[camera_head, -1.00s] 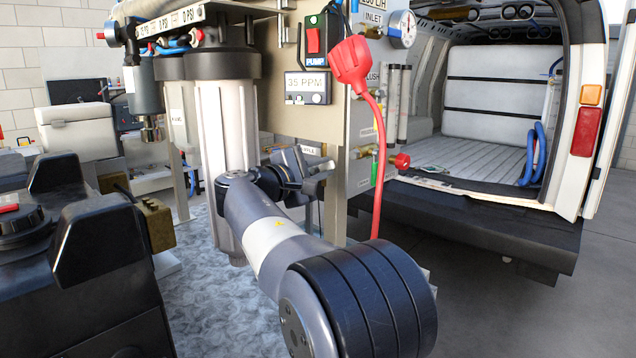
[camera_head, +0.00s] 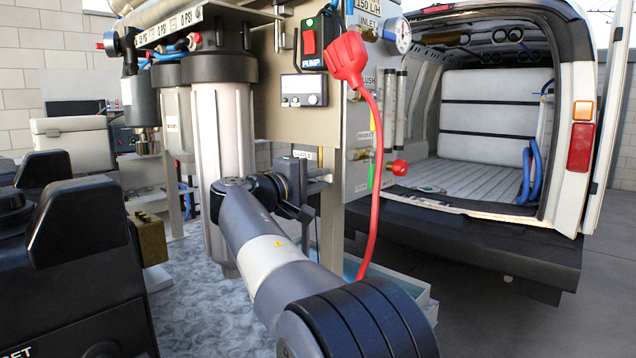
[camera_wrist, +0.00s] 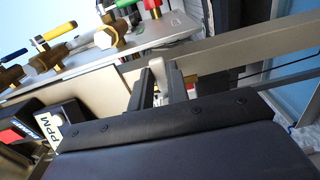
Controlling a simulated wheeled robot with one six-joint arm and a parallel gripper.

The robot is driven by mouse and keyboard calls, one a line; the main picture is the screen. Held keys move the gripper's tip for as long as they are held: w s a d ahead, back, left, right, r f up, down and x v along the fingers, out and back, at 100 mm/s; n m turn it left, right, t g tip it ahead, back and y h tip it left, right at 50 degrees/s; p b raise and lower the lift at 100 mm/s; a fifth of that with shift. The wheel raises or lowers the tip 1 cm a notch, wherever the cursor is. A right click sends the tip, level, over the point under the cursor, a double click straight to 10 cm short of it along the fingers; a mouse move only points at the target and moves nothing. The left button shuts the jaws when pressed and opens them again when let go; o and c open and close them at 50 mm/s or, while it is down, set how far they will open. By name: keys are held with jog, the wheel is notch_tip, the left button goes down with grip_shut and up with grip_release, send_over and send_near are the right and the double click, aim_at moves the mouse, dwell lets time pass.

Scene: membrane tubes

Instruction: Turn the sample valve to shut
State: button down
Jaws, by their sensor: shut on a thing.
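The sample valve is at the lower edge of the panel, by a small label (camera_head: 305,154) that is partly readable. My gripper (camera_head: 322,182) is at this edge in the head view, and its wrist hides most of the valve body. In the wrist view, the fingers of my gripper (camera_wrist: 160,88) are closed around a pale, whitish lever (camera_wrist: 158,70), which looks like the sample valve's handle. Its upper end shows between the fingertips. The valve's exact angle cannot be told.
A red plug (camera_head: 346,58) with a hanging red cable (camera_head: 374,200) is just right of my arm. Several coloured valve levers, including a yellow one (camera_wrist: 58,30), show in the wrist view. The van's open rear (camera_head: 480,170) is behind right.

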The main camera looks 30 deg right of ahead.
jog(key=shift+f, duration=0.1)
jog(key=c, duration=1.4)
grip_release()
jog(key=shift+o, duration=0.2)
jog(key=v, duration=1)
jog(key=shift+a, duration=0.4)
jog(key=shift+s+d, duration=0.1)
jog(key=x, duration=1)
jog(key=shift+d, duration=0.3)
